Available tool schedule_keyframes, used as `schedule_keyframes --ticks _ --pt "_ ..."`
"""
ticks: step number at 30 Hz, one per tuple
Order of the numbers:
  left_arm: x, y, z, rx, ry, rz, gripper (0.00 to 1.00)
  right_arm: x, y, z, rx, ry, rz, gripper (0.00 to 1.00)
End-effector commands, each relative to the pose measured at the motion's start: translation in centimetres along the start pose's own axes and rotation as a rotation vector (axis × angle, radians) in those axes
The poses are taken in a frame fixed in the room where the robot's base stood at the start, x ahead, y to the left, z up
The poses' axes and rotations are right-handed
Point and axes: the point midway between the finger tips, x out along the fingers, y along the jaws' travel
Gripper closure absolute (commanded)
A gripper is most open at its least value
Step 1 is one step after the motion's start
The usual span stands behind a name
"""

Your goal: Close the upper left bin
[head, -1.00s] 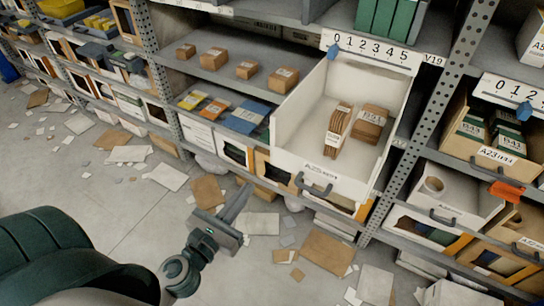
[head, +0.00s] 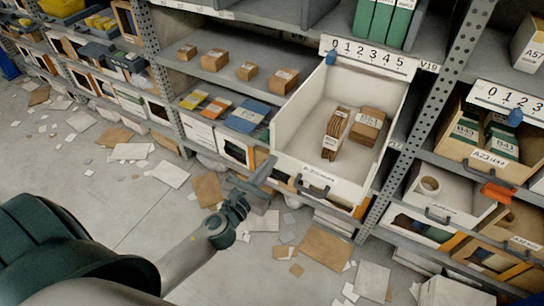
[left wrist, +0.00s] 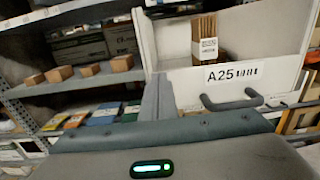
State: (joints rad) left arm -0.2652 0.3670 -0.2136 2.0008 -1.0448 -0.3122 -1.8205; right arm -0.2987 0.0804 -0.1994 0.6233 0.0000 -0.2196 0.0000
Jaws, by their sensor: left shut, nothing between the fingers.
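The upper left bin (head: 290,146) is a white drawer pulled out from the rack. It holds upright brown packets (head: 336,135) and a brown box (head: 368,126). Its front has a label and a dark handle (head: 313,188); in the left wrist view the handle (left wrist: 232,104) is right of the fingers. My left gripper (head: 266,168) is shut and empty, with its fingertips by the left end of the bin's front. The left wrist view shows the fingers (left wrist: 158,97) in front of the bin's left edge; I cannot tell if they touch. My right gripper is out of view.
A shelf with small brown boxes (head: 247,71) is left of the bin. A perforated rack post (head: 452,95) stands right of it, with more bins beyond, one white with a roll (head: 430,186). Cardboard and paper (head: 325,248) litter the floor.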

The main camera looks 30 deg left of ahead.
Motion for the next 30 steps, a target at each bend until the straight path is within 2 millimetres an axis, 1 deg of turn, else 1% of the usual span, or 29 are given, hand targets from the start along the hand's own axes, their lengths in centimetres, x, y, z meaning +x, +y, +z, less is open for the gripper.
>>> schedule_keyframes --ticks 3,6,23,26,30 --pt "1.1 0.0 0.1 0.0 -0.001 0.0 1.0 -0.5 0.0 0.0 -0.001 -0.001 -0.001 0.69" --pt "1.5 0.0 0.0 0.001 0.001 0.0 1.0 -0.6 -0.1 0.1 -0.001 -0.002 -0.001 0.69" --pt "2.0 0.0 0.0 0.0 0.0 -0.001 1.0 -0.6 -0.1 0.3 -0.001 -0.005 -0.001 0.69" --pt "2.5 0.0 0.1 0.001 -0.002 -0.001 1.0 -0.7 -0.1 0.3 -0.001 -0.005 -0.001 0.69" --pt "3.7 0.0 0.1 0.001 -0.002 -0.001 1.0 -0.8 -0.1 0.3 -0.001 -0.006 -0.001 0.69"
